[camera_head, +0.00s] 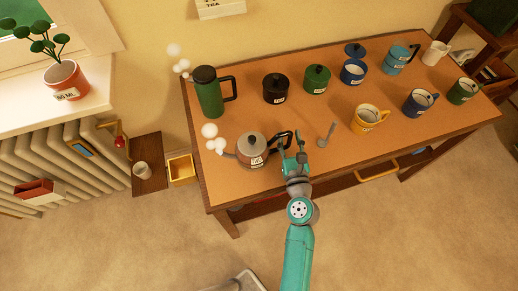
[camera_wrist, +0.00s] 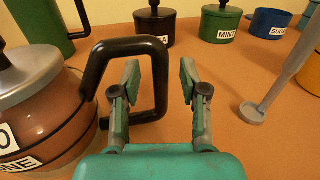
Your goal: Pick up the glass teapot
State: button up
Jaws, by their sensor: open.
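The teapot (camera_head: 251,154) stands near the front left of the desk, with a grey lid, a brown body, a white label and a black handle. In the wrist view the teapot (camera_wrist: 45,110) fills the left side, cut off by the frame. Its black handle (camera_wrist: 160,85) reaches right toward my gripper. My gripper (camera_head: 293,163) is open and empty at the handle's side. In the wrist view the handle's outer upright shows between the fingers of my gripper (camera_wrist: 160,78), with the left finger against the loop's opening; I cannot tell if either touches.
A tall green pot (camera_head: 209,95), black canister (camera_head: 275,90), green canister (camera_head: 316,80) and blue canister (camera_head: 353,72) stand behind. A yellow mug (camera_head: 368,120) is further right. White puffs hang by the teapot's spout.

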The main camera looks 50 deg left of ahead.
grip_shut()
jog(key=shift+r, duration=0.2)
dwell(0.3)
notch_tip(320, 180, up, 10)
jog(key=shift+f, duration=0.1)
dwell(0.5)
jog(key=shift+w, duration=0.1)
